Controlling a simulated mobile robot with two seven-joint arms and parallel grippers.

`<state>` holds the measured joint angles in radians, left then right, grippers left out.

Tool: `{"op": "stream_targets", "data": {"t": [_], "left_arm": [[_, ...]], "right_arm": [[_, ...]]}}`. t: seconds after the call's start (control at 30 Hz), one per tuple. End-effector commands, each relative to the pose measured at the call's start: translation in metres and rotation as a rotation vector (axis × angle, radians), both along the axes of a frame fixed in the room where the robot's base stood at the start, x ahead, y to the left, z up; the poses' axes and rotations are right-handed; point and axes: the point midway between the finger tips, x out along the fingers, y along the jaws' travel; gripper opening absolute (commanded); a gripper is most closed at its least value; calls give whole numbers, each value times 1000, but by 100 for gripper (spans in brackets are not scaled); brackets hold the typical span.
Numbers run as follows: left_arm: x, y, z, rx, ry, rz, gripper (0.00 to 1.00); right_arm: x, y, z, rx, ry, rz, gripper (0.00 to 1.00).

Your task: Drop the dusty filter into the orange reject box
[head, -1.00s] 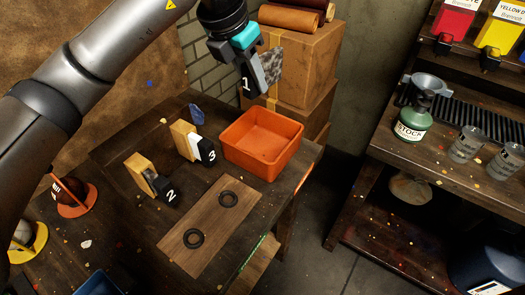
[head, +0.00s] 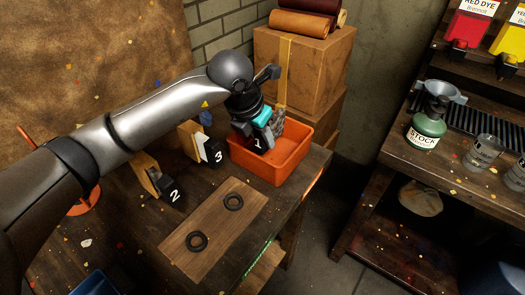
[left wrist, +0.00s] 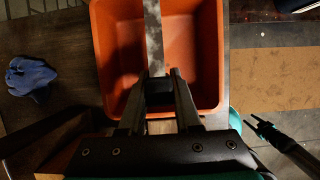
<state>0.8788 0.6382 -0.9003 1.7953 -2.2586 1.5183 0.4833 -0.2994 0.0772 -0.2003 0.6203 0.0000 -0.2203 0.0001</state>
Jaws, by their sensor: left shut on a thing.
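The dusty filter (head: 279,126) is a mottled grey panel with a black tab marked 1. My left gripper (head: 261,140) is shut on it, over the open orange reject box (head: 283,170). In the left wrist view the filter (left wrist: 153,35) shows as a narrow strip between the walls of the orange box (left wrist: 101,45), and the gripper's fingers (left wrist: 158,85) close on its tab. The filter's lower part overlaps the box opening; I cannot tell whether it touches the floor.
Wooden-backed pieces marked 3 (head: 197,140) and 2 (head: 150,175) stand left of the box. A blue cloth (left wrist: 30,77) lies beside the box. Stacked cardboard boxes (head: 302,65) stand behind.

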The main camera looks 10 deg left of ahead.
Motion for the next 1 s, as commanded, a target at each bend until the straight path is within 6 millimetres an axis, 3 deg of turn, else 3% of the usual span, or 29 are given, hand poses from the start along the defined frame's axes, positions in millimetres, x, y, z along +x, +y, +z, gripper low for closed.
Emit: {"op": "stream_targets", "data": {"t": [0.3,0.7,0.73,1.0], "left_arm": [[-1,0,-41,-1,2,-2,0],[0,-1,-45,-1,-1,-1,0],[0,0,-45,-1,0,-1,34],[0,0,-45,-1,0,-1,62]], "right_arm": [[0,-4,-7,-5,-1,1,50],[3,-11,-10,-13,-7,1,50],[4,-11,-9,-14,-8,0,50],[7,-11,-8,-13,-13,-1,50]]}}
